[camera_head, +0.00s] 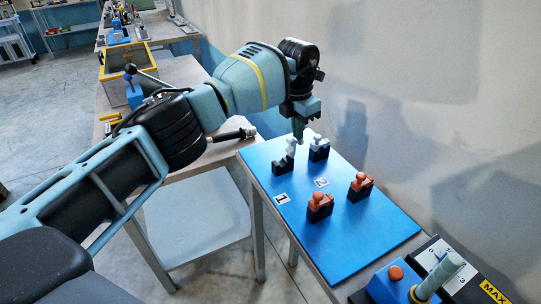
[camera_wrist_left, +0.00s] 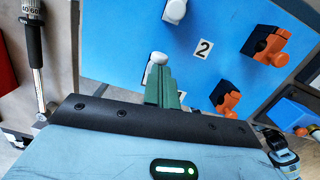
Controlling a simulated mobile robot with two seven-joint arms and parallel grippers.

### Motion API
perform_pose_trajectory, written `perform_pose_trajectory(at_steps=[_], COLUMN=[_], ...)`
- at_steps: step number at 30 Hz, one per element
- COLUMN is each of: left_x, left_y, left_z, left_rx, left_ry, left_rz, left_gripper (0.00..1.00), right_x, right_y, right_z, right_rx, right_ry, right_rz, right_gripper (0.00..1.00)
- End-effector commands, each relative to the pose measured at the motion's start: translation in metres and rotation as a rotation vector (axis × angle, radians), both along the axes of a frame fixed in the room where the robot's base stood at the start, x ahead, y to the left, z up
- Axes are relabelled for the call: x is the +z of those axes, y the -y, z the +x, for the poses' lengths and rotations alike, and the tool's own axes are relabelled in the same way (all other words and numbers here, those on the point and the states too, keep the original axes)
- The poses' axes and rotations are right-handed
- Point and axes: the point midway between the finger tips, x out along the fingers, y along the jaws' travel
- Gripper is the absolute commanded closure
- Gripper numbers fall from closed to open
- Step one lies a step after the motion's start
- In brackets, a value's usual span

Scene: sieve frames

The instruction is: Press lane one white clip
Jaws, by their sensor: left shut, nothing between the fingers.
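The lane one white clip (camera_head: 291,147) stands on a black base (camera_head: 282,165) at the far left of the blue board (camera_head: 345,238), in line with the label 1 (camera_head: 282,198). My left gripper (camera_head: 298,136) is shut and empty, pointing down at this clip. In the left wrist view its green fingers (camera_wrist_left: 161,84) cover most of the clip, and only a white top (camera_wrist_left: 158,57) shows beyond the tips. Whether the fingers touch it I cannot tell.
A second white clip (camera_head: 317,141) stands close by in lane two, near the label 2 (camera_head: 321,182). Orange clips (camera_head: 320,199) (camera_head: 360,181) stand nearer on the board. A lever box (camera_head: 397,284) is at the front right. A wall rises behind the board.

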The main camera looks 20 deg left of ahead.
Motion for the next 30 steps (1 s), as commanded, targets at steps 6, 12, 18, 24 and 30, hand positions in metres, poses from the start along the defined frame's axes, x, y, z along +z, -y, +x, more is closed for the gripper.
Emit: perform_pose_trajectory(at_steps=[6, 12, 18, 24, 30], left_x=[-0.003, 0.008, 0.015, 0.015, 0.022], left_y=[-0.001, 0.000, 0.000, 0.000, 0.000], left_z=[-0.002, -0.001, -0.001, -0.001, -0.001], left_rx=[0.002, 0.001, 0.001, 0.001, 0.000], left_ry=[-0.011, -0.005, -0.004, -0.004, -0.002], left_rz=[0.002, 0.001, -0.001, -0.001, -0.001], left_gripper=[1.00, 1.00, 1.00, 1.00, 1.00], right_x=[-0.001, 0.000, 0.000, 0.000, 0.000], right_y=[-0.001, -0.001, -0.001, -0.001, -0.001], right_z=[-0.004, -0.010, -0.010, -0.010, -0.007], right_rx=[0.000, 0.000, 0.000, 0.000, 0.000], right_ry=[-0.008, -0.018, -0.017, -0.018, -0.012], right_rz=[0.003, 0.003, 0.003, 0.002, 0.001], right_gripper=[0.64, 0.64, 0.64, 0.64, 0.64])
